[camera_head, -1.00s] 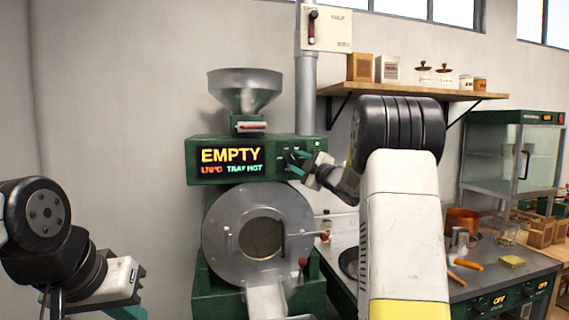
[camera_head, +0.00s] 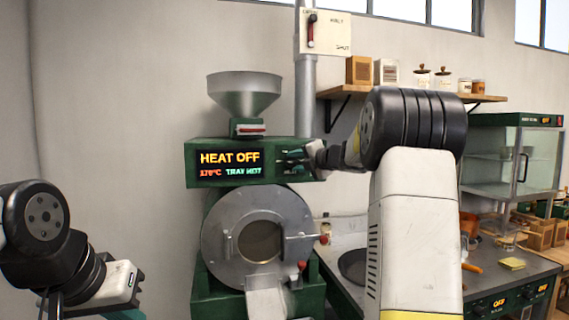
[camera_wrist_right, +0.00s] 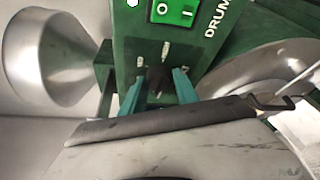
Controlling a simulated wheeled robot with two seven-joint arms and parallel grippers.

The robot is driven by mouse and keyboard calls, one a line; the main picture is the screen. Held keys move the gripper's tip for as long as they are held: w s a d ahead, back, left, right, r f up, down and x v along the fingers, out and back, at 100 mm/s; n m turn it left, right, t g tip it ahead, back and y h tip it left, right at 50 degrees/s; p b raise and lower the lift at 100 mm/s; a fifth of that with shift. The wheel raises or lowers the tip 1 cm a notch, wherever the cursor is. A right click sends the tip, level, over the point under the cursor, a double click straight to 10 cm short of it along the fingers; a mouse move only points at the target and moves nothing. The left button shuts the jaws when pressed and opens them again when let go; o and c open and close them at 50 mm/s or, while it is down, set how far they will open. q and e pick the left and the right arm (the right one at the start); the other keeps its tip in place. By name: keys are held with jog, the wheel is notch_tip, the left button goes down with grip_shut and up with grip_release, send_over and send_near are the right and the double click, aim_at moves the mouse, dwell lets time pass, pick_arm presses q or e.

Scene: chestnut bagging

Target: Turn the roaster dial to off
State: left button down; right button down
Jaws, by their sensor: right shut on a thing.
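The green roaster (camera_head: 197,160) stands ahead, and its display (camera_head: 229,163) reads HEAT OFF, 170°C and TRAY HOT. My right gripper (camera_head: 290,158) is at the right side of the roaster's front panel. In the right wrist view my right gripper's teal fingers (camera_wrist_right: 158,90) are on either side of the small dark dial (camera_wrist_right: 158,78) and shut on it.
A metal hopper (camera_head: 244,93) sits on top of the roaster, and its round drum front (camera_head: 225,240) is below the panel. A green switch (camera_wrist_right: 175,10) marked DRUM is close to the dial. A counter (camera_head: 515,278) with a pan (camera_head: 352,265) is at the right.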

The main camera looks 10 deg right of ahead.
jog(key=shift+n, duration=0.4)
jog(key=shift+h, duration=0.4)
jog(key=c, duration=0.9)
grip_release()
jog(key=v, duration=0.7)
jog(key=shift+s+d+r, duration=0.1)
jog(key=shift+s+r, duration=0.05)
jog(key=shift+s, duration=0.15)
